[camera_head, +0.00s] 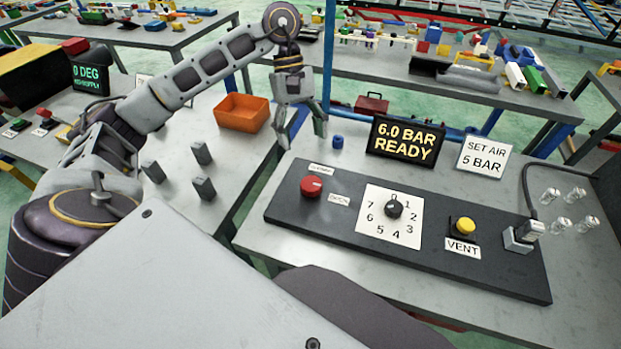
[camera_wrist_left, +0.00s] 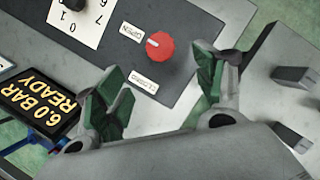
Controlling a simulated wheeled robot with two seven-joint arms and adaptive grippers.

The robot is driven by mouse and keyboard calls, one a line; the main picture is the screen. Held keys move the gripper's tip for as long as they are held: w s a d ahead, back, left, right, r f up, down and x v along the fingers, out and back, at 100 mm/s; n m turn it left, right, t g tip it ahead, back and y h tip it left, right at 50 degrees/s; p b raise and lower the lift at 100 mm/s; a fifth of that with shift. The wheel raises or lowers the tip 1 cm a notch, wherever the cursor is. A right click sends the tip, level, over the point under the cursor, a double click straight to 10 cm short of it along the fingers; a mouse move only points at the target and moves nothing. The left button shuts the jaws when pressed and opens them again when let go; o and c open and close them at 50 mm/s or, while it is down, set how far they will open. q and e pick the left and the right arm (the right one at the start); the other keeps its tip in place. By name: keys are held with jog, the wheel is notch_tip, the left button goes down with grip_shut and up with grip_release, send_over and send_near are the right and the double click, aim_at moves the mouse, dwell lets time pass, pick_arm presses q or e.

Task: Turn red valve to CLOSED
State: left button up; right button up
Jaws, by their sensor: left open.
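The red valve (camera_head: 312,187) is a round knob at the left end of a dark panel (camera_head: 290,215). It also shows in the left wrist view (camera_wrist_left: 160,47). A CLOSED label (camera_wrist_left: 144,82) and an OPEN label (camera_wrist_left: 132,32) lie beside it. The knob's white mark points toward the OPEN label. My left gripper (camera_head: 303,137) is open and empty, pointing down above the table's back left edge, behind the valve and apart from it. In the left wrist view its fingers (camera_wrist_left: 160,78) are spread, with the valve beyond them. My right gripper is not in view.
The panel also carries a numbered dial (camera_head: 394,207) and a yellow VENT button (camera_head: 465,227). A display (camera_head: 406,139) reads 6.0 BAR READY, beside a SET AIR 5 BAR sign (camera_head: 484,158). A small blue cylinder (camera_head: 338,142) stands near the gripper. An orange bin (camera_head: 242,112) is on the left table.

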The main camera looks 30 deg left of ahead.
aim_at(311, 183)
pick_arm(q)
jog(key=x, duration=1)
jog(key=shift+s+d+f, duration=0.1)
jog(key=shift+s+f, duration=0.05)
jog(key=shift+f, duration=0.1)
jog(key=shift+x, duration=0.9)
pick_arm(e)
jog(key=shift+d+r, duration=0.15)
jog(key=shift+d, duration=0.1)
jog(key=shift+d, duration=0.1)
